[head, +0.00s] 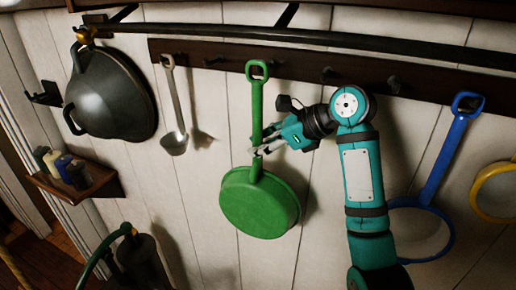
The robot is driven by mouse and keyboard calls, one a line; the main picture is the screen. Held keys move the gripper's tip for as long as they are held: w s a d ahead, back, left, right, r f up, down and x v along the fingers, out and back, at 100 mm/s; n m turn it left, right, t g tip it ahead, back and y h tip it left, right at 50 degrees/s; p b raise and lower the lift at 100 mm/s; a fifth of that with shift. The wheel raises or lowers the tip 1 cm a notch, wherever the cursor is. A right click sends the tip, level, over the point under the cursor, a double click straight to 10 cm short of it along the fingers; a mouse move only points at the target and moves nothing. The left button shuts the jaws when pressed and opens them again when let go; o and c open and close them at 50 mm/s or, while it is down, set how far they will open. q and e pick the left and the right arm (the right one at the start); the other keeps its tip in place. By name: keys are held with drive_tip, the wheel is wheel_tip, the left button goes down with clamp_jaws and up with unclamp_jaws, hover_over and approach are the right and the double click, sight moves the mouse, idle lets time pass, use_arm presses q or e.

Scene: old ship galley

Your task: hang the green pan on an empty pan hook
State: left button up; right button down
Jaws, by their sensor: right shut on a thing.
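The green pan (260,205) hangs upright in front of the white plank wall, its bowl down and its handle up. The ring (257,70) at the handle's top is in front of the dark hook rail (300,66); I cannot tell whether it is over a hook. My right gripper (262,147) is shut on the lower part of the pan's handle, coming from the right. Bare dark hooks (327,75) and (393,84) show to the right of the ring. My left gripper is not in view.
A metal ladle (173,105) hangs left of the pan, a blue pan (447,150) and a yellow one (480,172) to the right. A dark wok (108,95) hangs at the upper left, above a small shelf (90,190) with jars. A dark rod (330,38) runs above the rail.

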drive_tip(key=shift+w+d+f, duration=0.1)
drive_tip(key=shift+w+d, duration=0.1)
drive_tip(key=shift+w, duration=0.35)
drive_tip(key=shift+w+d+f, duration=0.15)
drive_tip(key=shift+w+d, duration=0.1)
drive_tip(key=shift+w, duration=0.35)
drive_tip(key=shift+w+d+f, duration=0.1)
drive_tip(key=shift+w+d, duration=0.1)
drive_tip(key=shift+w, duration=0.35)
drive_tip(key=c, duration=1.1)
unclamp_jaws()
drive_tip(key=shift+s, duration=0.1)
drive_tip(key=shift+o, duration=0.3)
drive_tip(key=shift+f, duration=0.25)
drive_tip(key=o, duration=0.7)
drive_tip(key=shift+r, duration=0.2)
drive_tip(key=shift+s, duration=0.1)
